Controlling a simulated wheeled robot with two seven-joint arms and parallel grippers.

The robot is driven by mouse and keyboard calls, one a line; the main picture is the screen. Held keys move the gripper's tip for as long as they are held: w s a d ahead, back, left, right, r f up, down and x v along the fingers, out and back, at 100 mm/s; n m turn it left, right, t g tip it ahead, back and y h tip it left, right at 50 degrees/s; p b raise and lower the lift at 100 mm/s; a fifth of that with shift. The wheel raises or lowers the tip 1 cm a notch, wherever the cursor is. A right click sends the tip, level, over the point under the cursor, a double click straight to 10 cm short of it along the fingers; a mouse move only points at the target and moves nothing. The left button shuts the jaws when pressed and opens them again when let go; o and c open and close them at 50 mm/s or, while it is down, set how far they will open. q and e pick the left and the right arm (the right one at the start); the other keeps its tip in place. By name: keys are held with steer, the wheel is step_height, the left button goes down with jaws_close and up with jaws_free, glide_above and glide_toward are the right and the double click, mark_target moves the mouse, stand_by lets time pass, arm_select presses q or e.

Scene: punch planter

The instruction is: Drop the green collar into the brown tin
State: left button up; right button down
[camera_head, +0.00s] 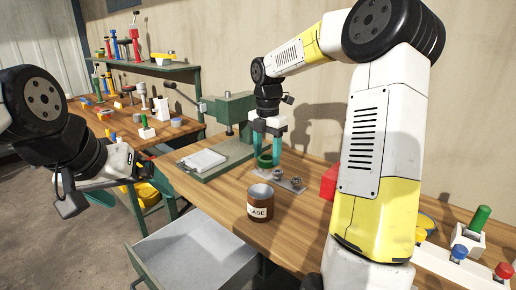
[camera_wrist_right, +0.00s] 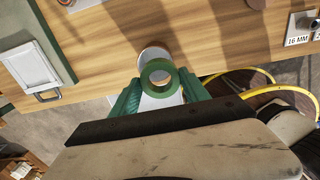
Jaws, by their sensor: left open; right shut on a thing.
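The green collar (camera_head: 265,162) is a thick ring held between the teal fingers of my right gripper (camera_head: 268,157), which is shut on it. The brown tin (camera_head: 260,205) stands upright and open-topped on the wooden bench, its label partly reading "ASE". In the head view the collar appears above and behind the tin. In the right wrist view the collar (camera_wrist_right: 146,76) partly overlaps the tin (camera_wrist_right: 153,50), which lies beyond it; they look apart. My left gripper (camera_head: 100,183) is open and empty at the left, away from the tin.
An open drawer (camera_head: 195,255) juts out in front. A red box (camera_head: 328,182) is partly hidden by my right arm.

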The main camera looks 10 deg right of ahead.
steer(key=shift+f, duration=2.75)
steer(key=shift+c, duration=2.3)
jaws_free()
steer(key=shift+r, duration=0.1)
step_height(320, 180, up, 8)
